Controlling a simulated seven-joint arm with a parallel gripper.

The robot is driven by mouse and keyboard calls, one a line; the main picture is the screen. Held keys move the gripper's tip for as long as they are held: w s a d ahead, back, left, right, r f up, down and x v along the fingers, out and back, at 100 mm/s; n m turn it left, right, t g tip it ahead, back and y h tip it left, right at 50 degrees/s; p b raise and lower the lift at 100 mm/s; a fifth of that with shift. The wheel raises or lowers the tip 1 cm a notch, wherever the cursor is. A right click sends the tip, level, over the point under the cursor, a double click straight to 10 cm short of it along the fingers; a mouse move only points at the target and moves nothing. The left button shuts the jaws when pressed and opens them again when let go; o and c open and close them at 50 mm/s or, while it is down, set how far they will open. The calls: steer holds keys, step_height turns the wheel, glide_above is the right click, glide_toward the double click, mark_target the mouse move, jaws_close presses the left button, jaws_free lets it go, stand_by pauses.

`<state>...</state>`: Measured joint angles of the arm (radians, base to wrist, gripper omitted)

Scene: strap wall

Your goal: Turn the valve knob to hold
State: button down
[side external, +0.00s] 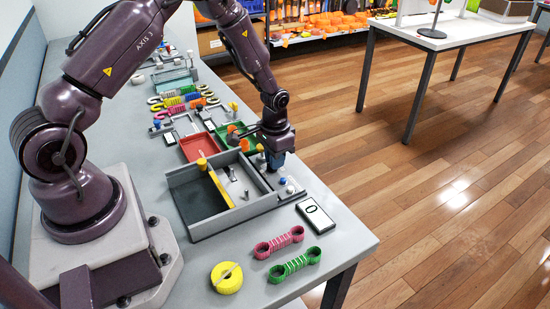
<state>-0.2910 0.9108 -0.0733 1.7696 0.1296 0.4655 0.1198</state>
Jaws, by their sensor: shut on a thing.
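My gripper (275,160) points down over the right end of the grey divided tray (236,218), at its far edge. It is shut on a small dark-blue piece that looks like the valve knob; the fingers hide most of it, and I cannot read its angle or any hold mark. A small blue-topped knob (283,181) stands just in front of the gripper, apart from it. A white-framed dark plate with a pale round mark (314,213) lies on the bench in front of the tray.
A pink strap (278,242), a green strap (294,263) and a yellow roll (227,277) lie near the bench's front end. Red (203,147) and green (228,134) trays lie behind. Several coiled straps (183,100) lie farther back. A white table (455,32) stands apart.

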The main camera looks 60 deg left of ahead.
steer(key=shift+r, duration=0.1)
steer(key=c, duration=1.2)
jaws_free()
step_height(320, 180, up, 13)
steer(key=shift+f, duration=0.1)
steer(key=shift+s, duration=0.1)
steer(key=s+d+r+t, duration=0.2)
steer(key=s+d+r, duration=0.1)
steer(key=s+r, duration=0.3)
steer(key=s+d+r+t, duration=0.1)
steer(key=s+d+r, duration=0.2)
steer(key=s+r, duration=0.4)
steer(key=s+d+r+t, duration=0.2)
steer(key=s+d+r, duration=0.1)
steer(key=s+r, duration=0.3)
steer(key=shift+s+d+r+t, duration=0.2)
steer(key=shift+s+r+t, duration=0.1)
steer(key=shift+s, duration=0.35)
